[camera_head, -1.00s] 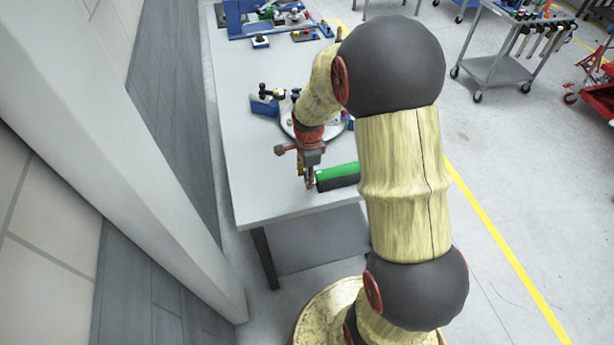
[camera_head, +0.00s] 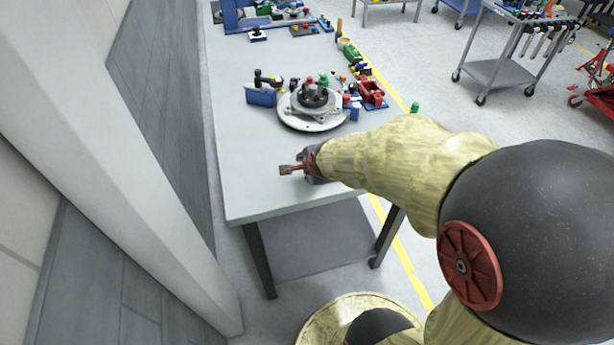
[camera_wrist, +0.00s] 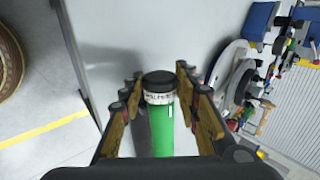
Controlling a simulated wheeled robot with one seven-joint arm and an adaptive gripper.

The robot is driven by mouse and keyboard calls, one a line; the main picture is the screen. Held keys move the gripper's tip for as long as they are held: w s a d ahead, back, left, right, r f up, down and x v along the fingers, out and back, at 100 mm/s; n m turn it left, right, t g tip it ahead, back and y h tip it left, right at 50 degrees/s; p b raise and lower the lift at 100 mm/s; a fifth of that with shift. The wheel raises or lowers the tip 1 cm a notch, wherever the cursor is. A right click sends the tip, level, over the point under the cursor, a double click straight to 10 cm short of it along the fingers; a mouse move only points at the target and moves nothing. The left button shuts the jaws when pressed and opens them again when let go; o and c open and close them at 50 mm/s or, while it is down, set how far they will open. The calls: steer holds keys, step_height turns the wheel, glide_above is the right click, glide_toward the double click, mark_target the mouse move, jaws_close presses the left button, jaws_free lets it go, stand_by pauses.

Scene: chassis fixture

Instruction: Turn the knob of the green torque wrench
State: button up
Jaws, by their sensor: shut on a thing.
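The green torque wrench (camera_wrist: 162,130) shows in the wrist view as a green cylinder with a white lettered band and a black knob (camera_wrist: 159,78) at its far end. It lies lengthwise between the two fingers of my gripper (camera_wrist: 160,82), which is shut on it. In the head view my gripper (camera_head: 300,168) is above the near part of the grey table (camera_head: 240,195). The wrench is hidden there by my gripper and arm. I cannot tell how high it is above the table.
A round metal fixture (camera_head: 311,118) stands on the table, with blue, red and green parts around it. A blue rack (camera_head: 228,16) is at the far end. The table's left and near parts are clear. A wall runs along the left, and a tool cart (camera_head: 492,65) stands at right.

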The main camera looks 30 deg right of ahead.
steer(key=t+b, duration=0.1)
steer(key=b, duration=0.2)
steer(key=shift+f, duration=0.3)
steer(key=shift+s+r+t+h+b, duration=0.15)
steer(key=shift+t+b, duration=0.2)
steer(key=shift+b, duration=0.5)
steer(key=shift+w+t+h+b, duration=0.15)
steer(key=shift+t+b, duration=0.2)
steer(key=shift+b, duration=0.5)
steer(key=shift+s, duration=0.1)
steer(key=o, duration=1.2)
steer(key=shift+c, duration=0.2)
steer(key=v, duration=1.2)
